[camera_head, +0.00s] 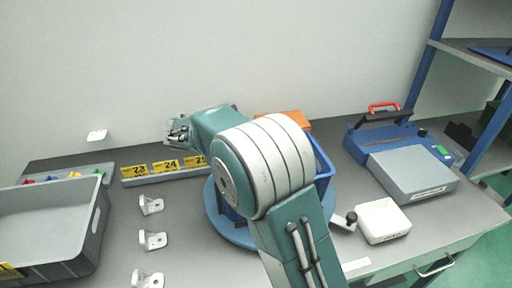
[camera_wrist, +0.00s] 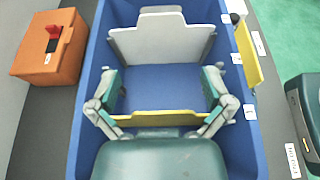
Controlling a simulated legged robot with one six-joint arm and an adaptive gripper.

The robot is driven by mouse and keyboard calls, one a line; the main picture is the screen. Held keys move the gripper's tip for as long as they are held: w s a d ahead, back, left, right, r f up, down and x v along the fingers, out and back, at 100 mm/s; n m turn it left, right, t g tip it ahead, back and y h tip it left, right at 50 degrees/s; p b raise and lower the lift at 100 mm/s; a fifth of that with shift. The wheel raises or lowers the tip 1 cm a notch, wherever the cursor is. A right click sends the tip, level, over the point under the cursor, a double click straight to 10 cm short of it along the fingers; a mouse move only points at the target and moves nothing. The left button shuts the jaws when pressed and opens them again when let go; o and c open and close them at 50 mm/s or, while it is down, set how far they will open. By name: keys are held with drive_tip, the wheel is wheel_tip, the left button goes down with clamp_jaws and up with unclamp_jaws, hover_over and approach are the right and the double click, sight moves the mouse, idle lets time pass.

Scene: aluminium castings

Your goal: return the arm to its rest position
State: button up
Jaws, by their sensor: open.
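My arm reaches forward across the workbench (camera_head: 190,262), bent at a large teal and white joint. My gripper (camera_head: 178,132) shows small at the arm's far end, left of the joint. In the wrist view my gripper (camera_wrist: 160,92) has its two fingers spread wide, with nothing between them. Below them is the inside of a blue bin (camera_wrist: 82,125). A light grey flat part (camera_wrist: 160,42) lies or leans at the bin's far end. In the head view the blue bin (camera_head: 323,165) is mostly hidden by my arm and stands on a round blue base (camera_head: 215,215).
A grey crate (camera_head: 98,215) stands left, beside several white brackets (camera_head: 151,204). Yellow number tags (camera_head: 165,166) line the back. An orange box (camera_wrist: 45,48) is beside the bin. A blue case (camera_head: 360,143), grey box (camera_head: 412,172) and white box (camera_head: 383,221) are right, near shelving (camera_head: 470,52).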

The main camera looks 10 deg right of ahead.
drive_tip(key=s+d+r+m+y, duration=0.2)
drive_tip(key=s+m+y, duration=0.2)
drive_tip(key=s, duration=0.3)
drive_tip(key=s+d+r+m+y, duration=0.2)
drive_tip(key=s+m+y, duration=0.15)
drive_tip(key=s, duration=0.45)
drive_tip(key=s+a+m+t+y, duration=0.3)
drive_tip(key=s+m+t+y, duration=0.2)
drive_tip(key=s+m, duration=0.5)
drive_tip(key=s+f+y, duration=0.1)
drive_tip(key=s, duration=0.2)
drive_tip(key=shift+t, duration=0.3)
drive_tip(key=shift+m, duration=0.25)
idle(1.6)
